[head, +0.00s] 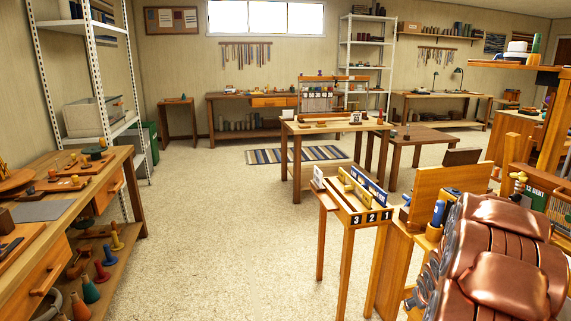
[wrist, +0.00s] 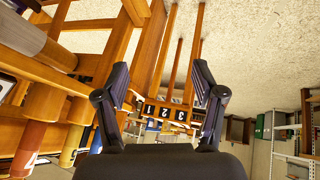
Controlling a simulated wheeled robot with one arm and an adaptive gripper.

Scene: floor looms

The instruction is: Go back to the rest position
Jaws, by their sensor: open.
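My gripper (wrist: 160,82) is in the wrist view, its two dark fingers spread wide apart. It is open, with nothing held between the fingers. The wrist view looks tilted over, with floor along the top. Beyond the fingers is a small wooden stand with number plates (wrist: 172,112), apart from them. I cannot make out my gripper in the head view.
A wooden workbench (head: 68,204) with pegs and cones runs along the left. A wooden table (head: 338,128) stands mid-room, a striped rug (head: 294,155) behind it. Wooden loom frames crowd the right. The speckled floor (head: 215,235) is clear between bench and stand.

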